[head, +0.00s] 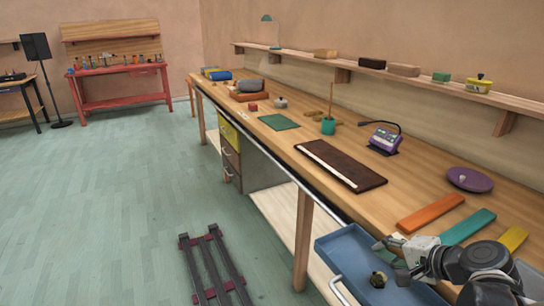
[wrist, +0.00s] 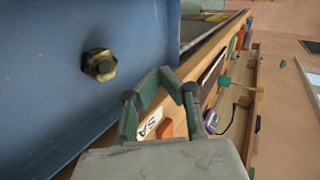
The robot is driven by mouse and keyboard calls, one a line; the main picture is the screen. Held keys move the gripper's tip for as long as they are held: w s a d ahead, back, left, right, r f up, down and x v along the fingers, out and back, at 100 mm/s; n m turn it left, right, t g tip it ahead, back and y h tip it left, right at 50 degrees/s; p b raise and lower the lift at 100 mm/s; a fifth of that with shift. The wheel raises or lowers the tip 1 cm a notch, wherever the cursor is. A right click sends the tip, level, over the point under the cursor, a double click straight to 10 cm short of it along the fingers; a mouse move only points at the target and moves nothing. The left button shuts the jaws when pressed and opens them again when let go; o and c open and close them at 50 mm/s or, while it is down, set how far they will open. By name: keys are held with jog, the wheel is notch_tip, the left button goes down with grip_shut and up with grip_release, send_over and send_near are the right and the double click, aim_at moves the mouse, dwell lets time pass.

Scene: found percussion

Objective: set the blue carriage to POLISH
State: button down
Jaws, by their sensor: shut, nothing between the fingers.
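The blue carriage (head: 340,239) looks like a shallow blue tray at the table's front edge, lower right in the head view. A dark brass knob (head: 378,279) stands on it. In the wrist view the carriage (wrist: 50,110) fills the left side, with the hex-shaped brass knob (wrist: 100,65) near its middle. My gripper (head: 391,262) is over the carriage's right part, close to the knob; it is shut and empty. In the wrist view my gripper (wrist: 168,84) is right of the knob, apart from it. No POLISH mark is readable.
A white label (wrist: 150,125) with the partial letters "SA" shows behind my fingers. Orange (head: 430,212), teal (head: 466,227) and yellow (head: 512,239) bars lie on the table near my arm. A pale handle (head: 338,287) is at the carriage's front. A dark brown board (head: 340,165) lies farther back.

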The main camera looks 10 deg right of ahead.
jog(key=shift+s+d+f+m+t, duration=0.2)
jog(key=shift+d+m, duration=0.1)
jog(key=shift+d, duration=0.15)
jog(key=shift+s+d+f+m+t, duration=0.1)
jog(key=shift+d+f+m+t, duration=0.15)
jog(key=shift+d, duration=0.2)
jog(key=b, duration=0.3)
send_near(345, 232)
jog(key=f, duration=0.1)
jog(key=w+f, duration=0.1)
jog(key=w+a+f, duration=0.1)
jog(key=f, duration=0.1)
jog(key=shift+w, duration=0.2)
jog(key=shift+w+a+r, duration=0.1)
jog(key=shift+w+a, duration=0.05)
jog(key=shift+w, duration=0.35)
jog(key=shift+w+a, duration=0.2)
jog(key=shift+w, duration=0.3)
jog(key=shift+w+a, duration=0.2)
jog(key=shift+w, duration=0.5)
